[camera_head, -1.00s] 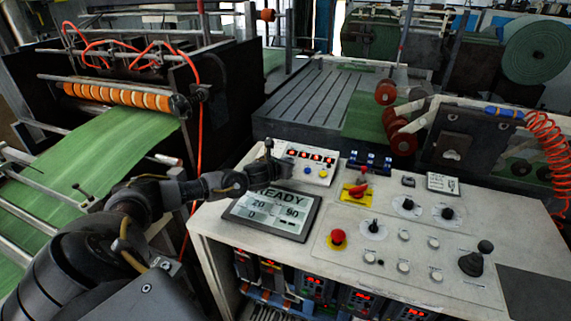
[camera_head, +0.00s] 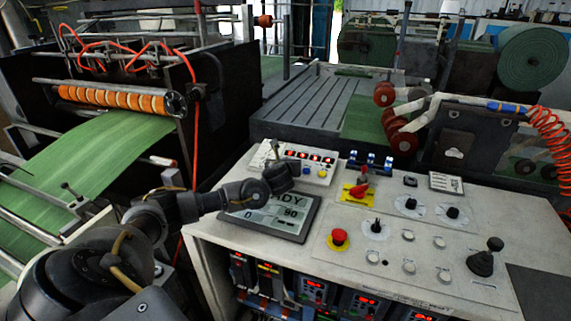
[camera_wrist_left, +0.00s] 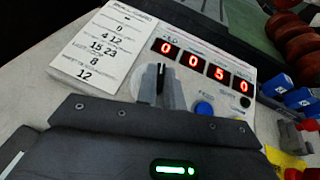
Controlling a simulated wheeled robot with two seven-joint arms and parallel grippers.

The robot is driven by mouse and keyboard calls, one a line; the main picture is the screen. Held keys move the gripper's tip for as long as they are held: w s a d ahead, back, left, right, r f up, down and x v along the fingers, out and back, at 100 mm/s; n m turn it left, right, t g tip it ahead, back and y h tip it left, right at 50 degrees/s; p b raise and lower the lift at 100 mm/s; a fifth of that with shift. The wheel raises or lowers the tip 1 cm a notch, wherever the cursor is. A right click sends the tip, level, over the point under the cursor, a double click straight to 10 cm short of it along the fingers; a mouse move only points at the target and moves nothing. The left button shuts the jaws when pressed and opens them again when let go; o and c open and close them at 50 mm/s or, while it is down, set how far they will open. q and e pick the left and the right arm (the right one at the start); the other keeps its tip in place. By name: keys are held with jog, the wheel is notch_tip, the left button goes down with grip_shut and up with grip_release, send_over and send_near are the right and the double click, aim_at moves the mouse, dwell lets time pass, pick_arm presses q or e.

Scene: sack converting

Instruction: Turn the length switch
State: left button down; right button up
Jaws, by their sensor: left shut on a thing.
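The length switch (camera_wrist_left: 160,74) is a dark rotary knob with a pale pointer line on a white round dial, on the white counter box (camera_wrist_left: 215,103). Its pointer stands roughly upright in the left wrist view. My left gripper (camera_wrist_left: 160,90) has its two grey fingers shut on the knob, one on each side, hiding its lower part. Red digits (camera_wrist_left: 206,66) beside it read 0 0 5 0. In the head view my left gripper (camera_head: 273,158) reaches the left end of the counter box (camera_head: 318,176). My right gripper is not in view.
A printed card (camera_wrist_left: 100,47) lies left of the dial, and a blue button (camera_wrist_left: 204,109) right of it. The tilted screen (camera_head: 285,224) is partly covered by my wrist. A red emergency button (camera_head: 339,237), a red-handled yellow switch (camera_head: 359,190) and several knobs stand nearby.

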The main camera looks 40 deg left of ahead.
pick_arm(q)
jog(key=shift+f, duration=0.1)
jog(key=c, duration=1.5)
grip_release()
jog(key=b+v, duration=0.5)
jog(key=v, duration=0.4)
jog(key=shift+s+d, duration=0.1)
jog(key=shift+s, duration=0.05)
jog(key=shift+s+d+r, duration=0.3)
jog(key=shift+s+r, duration=0.1)
jog(key=shift+s, duration=0.15)
grip_shut()
